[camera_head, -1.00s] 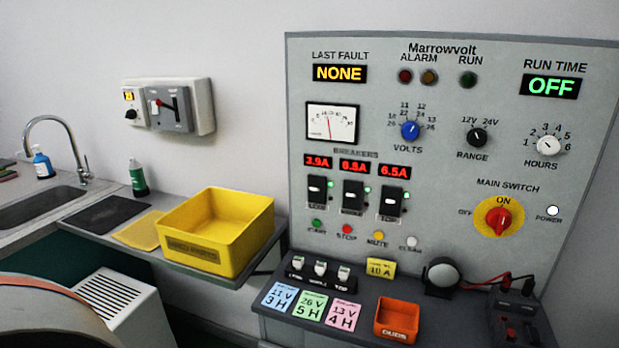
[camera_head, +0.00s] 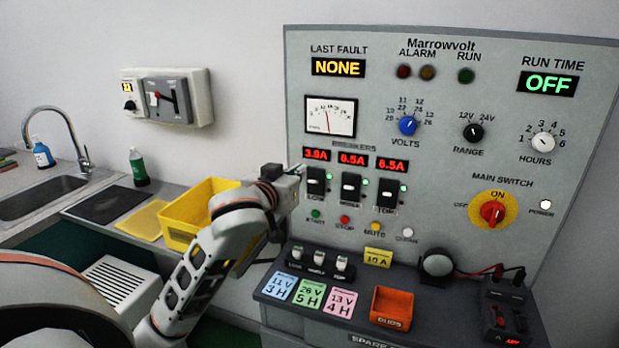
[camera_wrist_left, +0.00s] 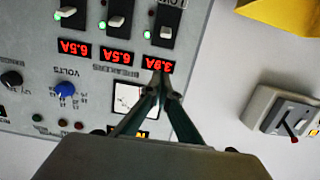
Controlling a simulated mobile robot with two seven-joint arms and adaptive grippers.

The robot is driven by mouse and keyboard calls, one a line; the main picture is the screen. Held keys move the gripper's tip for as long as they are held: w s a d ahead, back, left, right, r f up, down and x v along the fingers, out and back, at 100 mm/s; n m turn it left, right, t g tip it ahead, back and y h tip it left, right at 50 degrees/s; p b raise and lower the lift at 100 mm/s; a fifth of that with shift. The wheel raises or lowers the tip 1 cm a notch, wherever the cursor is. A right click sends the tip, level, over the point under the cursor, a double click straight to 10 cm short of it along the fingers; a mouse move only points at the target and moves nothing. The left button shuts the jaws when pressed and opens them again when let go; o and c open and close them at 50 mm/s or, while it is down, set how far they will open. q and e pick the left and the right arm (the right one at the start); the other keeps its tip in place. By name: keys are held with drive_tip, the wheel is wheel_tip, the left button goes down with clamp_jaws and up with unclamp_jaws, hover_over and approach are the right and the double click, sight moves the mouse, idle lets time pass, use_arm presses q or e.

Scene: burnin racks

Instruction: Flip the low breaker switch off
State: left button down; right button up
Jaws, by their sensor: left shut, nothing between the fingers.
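The low breaker (camera_head: 316,183) is the leftmost of three black breakers on the grey panel. A green light beside it is lit. In the left wrist view, which is upside down, the low breaker (camera_wrist_left: 166,24) is at the top, with its white lever toward the red current display. My left gripper (camera_head: 300,168) is at the upper left of this breaker in the head view. In the left wrist view its closed fingertips (camera_wrist_left: 160,70) overlap the display above the breaker. They appear apart from the lever; contact with the panel cannot be told. My right gripper is out of view.
The middle breaker (camera_head: 351,187) and top breaker (camera_head: 386,195) stand close to the right. Start, stop and mute buttons sit below. A yellow bin (camera_head: 185,218) is behind my left arm. An orange bin (camera_head: 391,306) stands on the ledge.

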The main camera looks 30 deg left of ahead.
sight(315, 159)
use_arm(q)
drive_tip(key=x, duration=0.9)
drive_tip(key=shift+w+a, duration=0.15)
drive_tip(key=shift+w, duration=0.1)
drive_tip(key=f, duration=0.2)
drive_tip(key=shift+s+f, duration=0.35)
drive_tip(key=shift+s, duration=0.05)
drive_tip(key=shift+s+d+f, duration=0.25)
drive_tip(key=shift+s+f, duration=0.05)
drive_tip(key=shift+f, duration=0.25)
drive_tip(key=shift+f, duration=0.1)
